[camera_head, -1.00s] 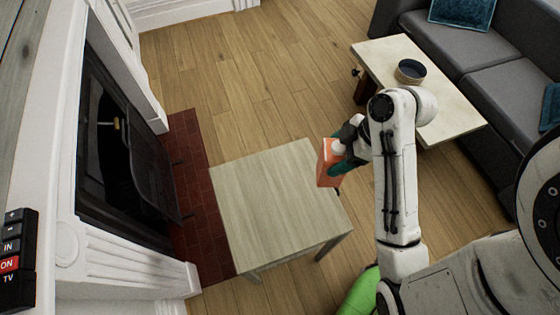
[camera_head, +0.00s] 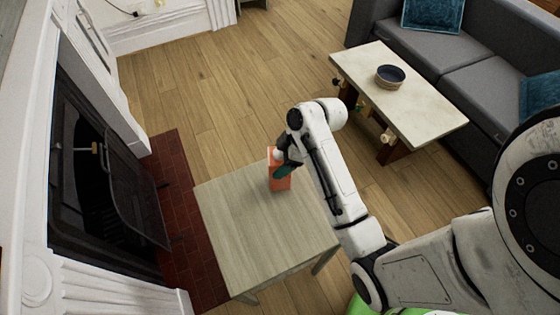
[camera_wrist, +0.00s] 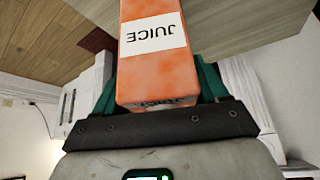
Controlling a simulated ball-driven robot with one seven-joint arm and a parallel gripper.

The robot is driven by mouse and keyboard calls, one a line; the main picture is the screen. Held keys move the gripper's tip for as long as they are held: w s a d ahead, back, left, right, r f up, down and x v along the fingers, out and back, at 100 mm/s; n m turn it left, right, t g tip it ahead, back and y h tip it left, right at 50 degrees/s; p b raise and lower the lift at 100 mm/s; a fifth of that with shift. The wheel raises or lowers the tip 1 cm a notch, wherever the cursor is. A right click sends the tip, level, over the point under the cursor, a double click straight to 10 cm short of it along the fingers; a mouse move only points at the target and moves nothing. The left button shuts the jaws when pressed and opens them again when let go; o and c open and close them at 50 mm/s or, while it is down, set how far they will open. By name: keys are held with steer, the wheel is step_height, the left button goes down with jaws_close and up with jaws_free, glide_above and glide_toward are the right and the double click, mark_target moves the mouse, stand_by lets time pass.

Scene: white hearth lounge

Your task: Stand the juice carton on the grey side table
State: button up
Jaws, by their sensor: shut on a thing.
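The juice carton (camera_head: 279,171) is orange with a white cap and looks upright in the head view. It is over the far right part of the grey side table (camera_head: 245,235); I cannot tell whether its base touches the top. My gripper (camera_head: 284,168) is shut on the carton, with its teal fingers on the carton's sides. In the wrist view the carton (camera_wrist: 158,75) fills the middle, its white JUICE label upside down, between the teal fingers (camera_wrist: 157,95). The far side of the carton is hidden.
A fireplace with a dark screen (camera_head: 130,200) and a red brick hearth (camera_head: 178,205) lies left of the side table. A pale coffee table (camera_head: 420,100) with a dark bowl (camera_head: 390,76) stands before the grey sofa (camera_head: 480,60). The side table's top is otherwise bare.

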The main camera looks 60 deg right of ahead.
steer(key=shift+f, duration=0.65)
steer(key=shift+f, duration=0.15)
steer(key=o, duration=1.4)
steer(key=v, duration=1.2)
steer(key=shift+p, duration=0.35)
steer(key=shift+a, duration=0.1)
